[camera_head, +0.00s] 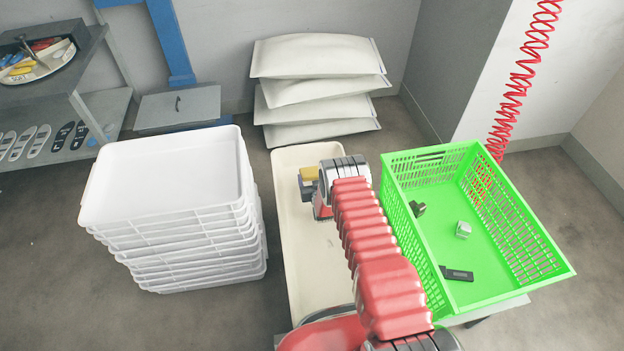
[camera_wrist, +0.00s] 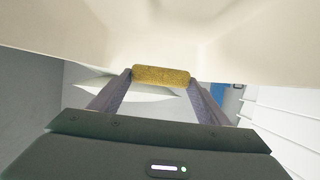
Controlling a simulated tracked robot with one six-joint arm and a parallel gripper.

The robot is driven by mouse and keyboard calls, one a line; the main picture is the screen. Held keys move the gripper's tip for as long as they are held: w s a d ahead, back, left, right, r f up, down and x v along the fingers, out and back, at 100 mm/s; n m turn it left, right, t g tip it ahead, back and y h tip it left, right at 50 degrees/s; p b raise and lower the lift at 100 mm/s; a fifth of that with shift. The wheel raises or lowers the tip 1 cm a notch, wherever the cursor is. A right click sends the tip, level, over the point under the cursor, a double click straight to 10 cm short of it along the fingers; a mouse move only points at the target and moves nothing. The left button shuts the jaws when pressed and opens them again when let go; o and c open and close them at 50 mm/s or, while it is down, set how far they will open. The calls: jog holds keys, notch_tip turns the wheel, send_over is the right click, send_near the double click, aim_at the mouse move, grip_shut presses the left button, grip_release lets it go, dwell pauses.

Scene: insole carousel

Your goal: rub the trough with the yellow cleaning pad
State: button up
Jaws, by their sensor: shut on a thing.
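The trough (camera_head: 290,211) is a long, cream-coloured channel in the middle of the head view, running from front to back. Its pale surface also fills the top of the wrist view (camera_wrist: 70,28). My gripper (camera_head: 308,180) is over the far half of the trough, shut on the yellow cleaning pad (camera_head: 309,172). In the wrist view the yellow pad (camera_wrist: 161,76) sits between the two fingertips of my gripper (camera_wrist: 160,78), close to the trough surface. I cannot tell whether the pad touches it. My arm hides part of the trough's right side.
A green crate (camera_head: 520,222) with a few small parts stands right of the trough. A stack of white trays (camera_head: 165,172) stands to the left. Pale sacks (camera_head: 318,90) are piled behind. A red coiled hose (camera_head: 522,82) hangs at the right. A shelf (camera_head: 95,100) holds insoles.

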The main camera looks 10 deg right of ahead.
jog(key=shift+r, duration=0.15)
notch_tip(320, 180, up, 26)
send_over(311, 175)
jog(key=s, duration=0.2)
jog(key=s+r, duration=1.8)
jog(key=r, duration=0.4)
jog(key=shift+s+a, duration=0.2)
jog(key=shift+a, duration=0.2)
